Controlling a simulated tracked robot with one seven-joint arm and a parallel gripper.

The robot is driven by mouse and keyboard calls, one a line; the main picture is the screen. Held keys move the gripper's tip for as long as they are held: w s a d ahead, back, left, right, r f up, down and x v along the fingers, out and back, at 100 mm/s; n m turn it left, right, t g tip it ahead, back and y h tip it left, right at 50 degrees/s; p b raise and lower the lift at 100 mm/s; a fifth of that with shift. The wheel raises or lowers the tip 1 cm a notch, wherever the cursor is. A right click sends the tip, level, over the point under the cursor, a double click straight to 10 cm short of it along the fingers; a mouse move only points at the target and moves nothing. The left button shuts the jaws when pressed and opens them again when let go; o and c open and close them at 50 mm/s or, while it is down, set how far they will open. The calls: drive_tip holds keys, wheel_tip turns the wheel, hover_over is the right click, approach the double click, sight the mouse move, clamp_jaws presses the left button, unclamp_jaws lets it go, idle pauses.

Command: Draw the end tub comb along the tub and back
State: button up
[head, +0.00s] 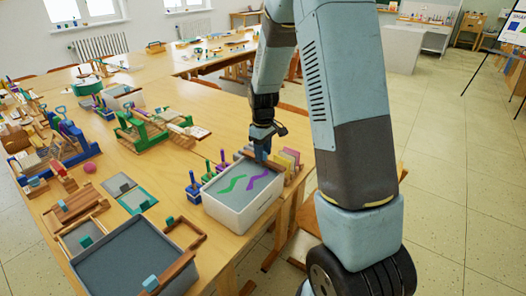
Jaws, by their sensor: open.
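A white tub (238,216) stands near the table's right edge. Its grey surface carries one green and one purple wavy line. Small tools with upright handles, blue (194,188), green (208,171) and purple (222,161), stand in a row along its left side; I cannot tell which is the end tub comb. My gripper (262,155) points down by the tub's far edge. It is open; its fingertips are small and partly hidden, and I see nothing held in it. I cannot tell whether it touches the tub.
Coloured upright pieces (288,160) stand right behind the tub, close to my gripper. A green wooden loom-like frame (145,135) stands farther back. The table's right edge is close.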

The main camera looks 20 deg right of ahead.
clamp_jaws()
idle(0.7)
